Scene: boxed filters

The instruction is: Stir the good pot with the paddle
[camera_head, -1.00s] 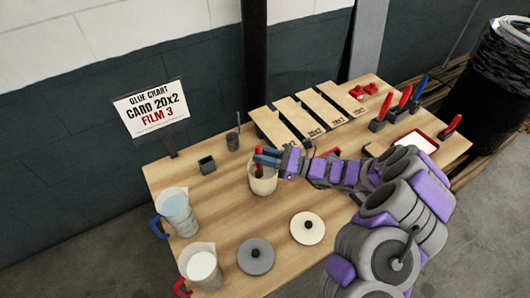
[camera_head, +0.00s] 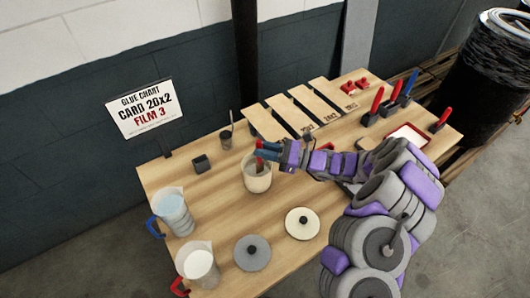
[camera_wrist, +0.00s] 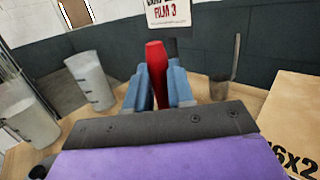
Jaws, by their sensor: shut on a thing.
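A cream pot (camera_head: 257,182) stands open on the wooden table, near its middle. My gripper (camera_head: 267,152) is over the pot's rim from the right. Its blue fingers are shut on the red handle of the paddle (camera_head: 259,156), which also shows upright between the fingers (camera_wrist: 157,75) in the wrist view. The handle goes down toward the pot's mouth; the paddle's lower end is hidden. A grey lid (camera_head: 252,253) and a cream lid (camera_head: 302,223) lie flat on the table in front of the pot.
A blue-handled jug (camera_head: 175,212) and a red-handled jug (camera_head: 197,265) stand at the left. A small dark cup (camera_head: 201,164) and a dark holder with a stick (camera_head: 226,139) stand behind. Boards (camera_head: 295,110), red-handled tools (camera_head: 374,103) and a red-edged tray (camera_head: 407,136) fill the right side. A sign (camera_head: 145,108) reads "Film 3".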

